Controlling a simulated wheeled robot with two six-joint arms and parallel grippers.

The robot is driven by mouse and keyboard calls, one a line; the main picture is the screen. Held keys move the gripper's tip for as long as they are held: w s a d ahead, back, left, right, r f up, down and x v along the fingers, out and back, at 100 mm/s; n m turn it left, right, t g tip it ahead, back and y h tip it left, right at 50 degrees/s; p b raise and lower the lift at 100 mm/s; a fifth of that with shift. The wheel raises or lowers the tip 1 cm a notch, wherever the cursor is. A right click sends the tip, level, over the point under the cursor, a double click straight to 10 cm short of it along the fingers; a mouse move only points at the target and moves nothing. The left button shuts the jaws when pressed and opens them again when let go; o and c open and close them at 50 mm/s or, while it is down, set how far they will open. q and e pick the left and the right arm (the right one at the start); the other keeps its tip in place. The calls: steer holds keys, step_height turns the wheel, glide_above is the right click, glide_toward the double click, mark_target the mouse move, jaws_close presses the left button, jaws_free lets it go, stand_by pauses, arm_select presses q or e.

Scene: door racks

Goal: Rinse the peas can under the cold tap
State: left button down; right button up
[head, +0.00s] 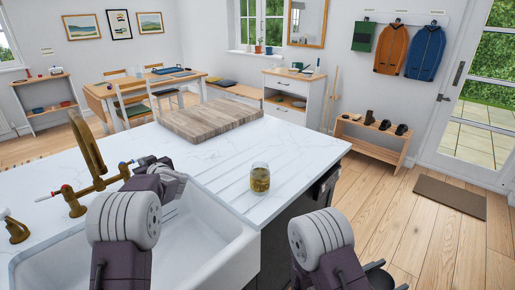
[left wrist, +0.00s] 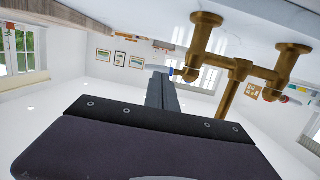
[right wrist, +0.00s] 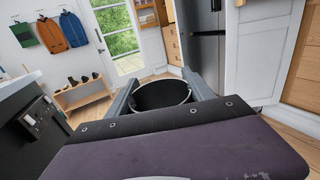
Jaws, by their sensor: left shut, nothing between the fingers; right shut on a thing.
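My right gripper (right wrist: 165,90) is shut around an open-topped can (right wrist: 162,96) with a dark inside and a pale rim. Its label is hidden, so I cannot read whether it is the peas can. In the head view this gripper (head: 376,266) is low at the right, off the counter edge. My left gripper (left wrist: 163,78) is shut and empty. Its tips are close beside the blue-tipped tap handle (left wrist: 186,73); I cannot tell if they touch. The brass tap (head: 88,145) stands over the white sink (head: 195,240), with no water visible from its spout.
A glass jar (head: 260,178) with greenish-yellow contents stands on the counter right of the sink. A wooden board (head: 210,118) lies on the back of the white counter (head: 60,170). A red-tipped handle (head: 52,195) is at the tap's left. The floor at right is mostly clear.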

mark_target(132, 162)
arm_select(q)
steer(key=shift+x, duration=1.2)
arm_select(e)
steer(key=shift+r, duration=0.1)
